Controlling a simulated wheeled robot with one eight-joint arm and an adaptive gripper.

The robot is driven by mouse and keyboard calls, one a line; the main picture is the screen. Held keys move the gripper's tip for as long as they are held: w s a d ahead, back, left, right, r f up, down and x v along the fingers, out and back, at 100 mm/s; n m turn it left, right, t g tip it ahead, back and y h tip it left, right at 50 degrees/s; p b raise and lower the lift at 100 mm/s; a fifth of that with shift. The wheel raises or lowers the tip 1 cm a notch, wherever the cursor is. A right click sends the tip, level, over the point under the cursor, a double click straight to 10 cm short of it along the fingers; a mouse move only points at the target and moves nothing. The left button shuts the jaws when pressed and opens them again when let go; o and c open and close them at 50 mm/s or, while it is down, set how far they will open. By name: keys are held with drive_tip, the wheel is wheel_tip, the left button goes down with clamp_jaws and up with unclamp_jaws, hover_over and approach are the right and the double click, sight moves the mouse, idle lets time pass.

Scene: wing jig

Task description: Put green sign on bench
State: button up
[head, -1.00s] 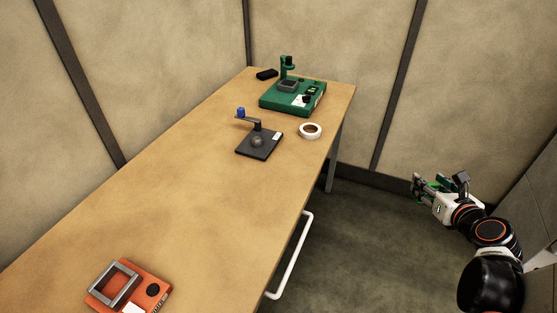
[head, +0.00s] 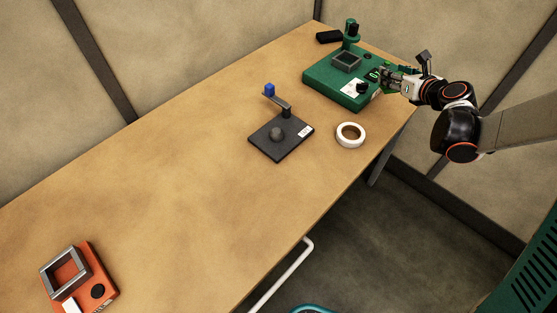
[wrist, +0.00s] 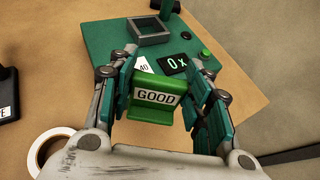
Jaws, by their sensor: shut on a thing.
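The green sign (wrist: 153,113), with a white label reading GOOD, sits between the fingers of my gripper (wrist: 158,90) in the wrist view. My gripper is shut on it. In the head view my gripper (head: 388,80) is over the far right end of the bench (head: 190,175), beside the green device's right side. The sign is mostly hidden by the gripper there. I cannot tell how high the sign is above the bench top.
The green device (head: 325,83) with a small screen stands close to the gripper. A white tape roll (head: 351,135), a black stand with a blue top (head: 282,142) and an orange device (head: 92,272) are on the bench. The bench's middle left is clear.

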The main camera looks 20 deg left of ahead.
drive_tip(key=w+a+r+n+g+y, duration=0.15)
drive_tip(key=w+a, duration=0.25)
drive_tip(key=a, duration=0.6)
drive_tip(key=w+a+r+n+g+y, duration=0.15)
drive_tip(key=w+a, duration=0.25)
drive_tip(key=a, duration=0.5)
drive_tip(key=a+r+n+g+y, duration=0.1)
drive_tip(key=a+r+n+g, duration=0.1)
drive_tip(key=a, duration=0.8)
drive_tip(key=a+r+n+g+y, duration=0.1)
drive_tip(key=a+r+n, duration=0.15)
drive_tip(key=a, duration=0.75)
drive_tip(key=shift+m, duration=0.45)
wheel_tip(320, 180, down, 20)
drive_tip(key=b, duration=0.5)
drive_tip(key=shift+w+d+r+b, duration=0.1)
drive_tip(key=shift+d+b, duration=0.05)
drive_tip(key=shift+b, duration=0.25)
drive_tip(key=o, duration=1)
drive_tip(key=shift+o, duration=0.2)
drive_tip(key=shift+d+r, duration=0.1)
drive_tip(key=p+v, duration=0.3)
drive_tip(key=v, duration=0.8)
drive_tip(key=shift+d, duration=0.3)
